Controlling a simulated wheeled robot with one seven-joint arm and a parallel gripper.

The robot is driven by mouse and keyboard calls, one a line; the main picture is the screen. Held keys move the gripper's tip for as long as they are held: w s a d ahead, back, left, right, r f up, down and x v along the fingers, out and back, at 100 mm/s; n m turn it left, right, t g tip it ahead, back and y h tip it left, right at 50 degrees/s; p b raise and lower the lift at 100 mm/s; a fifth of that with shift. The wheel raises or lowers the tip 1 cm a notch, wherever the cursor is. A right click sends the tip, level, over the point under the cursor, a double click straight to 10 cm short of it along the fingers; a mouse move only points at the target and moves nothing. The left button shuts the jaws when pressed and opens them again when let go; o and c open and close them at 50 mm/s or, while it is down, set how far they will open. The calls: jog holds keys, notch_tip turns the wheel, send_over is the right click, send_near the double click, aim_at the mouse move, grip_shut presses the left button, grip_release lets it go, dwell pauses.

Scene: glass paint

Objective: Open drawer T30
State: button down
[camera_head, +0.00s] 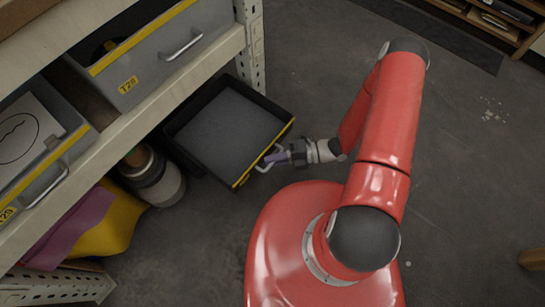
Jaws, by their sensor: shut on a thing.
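A dark drawer (222,132) with a yellow front edge sticks out from the lower right of the shelf unit. It looks empty inside, and I cannot read a label on its front from here. My gripper (281,157) is at the front of this drawer, shut on its metal handle (267,163). The fingers hide part of the handle. My red arm reaches to it from the right.
The shelf unit (150,105) holds drawer T28 (155,52) above and drawer T29 (38,165) at left. A jar-like container (153,178) and yellow and purple items (105,228) sit below. Grey floor (460,160) is clear to the right.

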jog(key=c, duration=1.8)
grip_release()
jog(key=shift+o, duration=0.2)
jog(key=d+r, duration=0.1)
jog(key=d, duration=0.6)
jog(key=shift+w+d, duration=0.4)
notch_tip(320, 180, up, 22)
jog(key=d+n+g+h, duration=0.25)
jog(key=n+h, duration=0.65)
jog(key=n, duration=1.1)
jog(key=s+d+r+n+t+h, duration=0.1)
jog(key=s+r+n+t+h, duration=0.2)
jog(key=r+n, duration=0.5)
jog(key=s+d+r+n+t+h, duration=0.2)
jog(key=s+r+n+t+h, duration=0.2)
jog(key=r+n+t, duration=0.2)
notch_tip(320, 180, up, 4)
jog(key=n, duration=0.2)
jog(key=shift+s+r+n, duration=0.15)
jog(key=shift+s+n, duration=0.15)
jog(key=shift+s, duration=0.1)
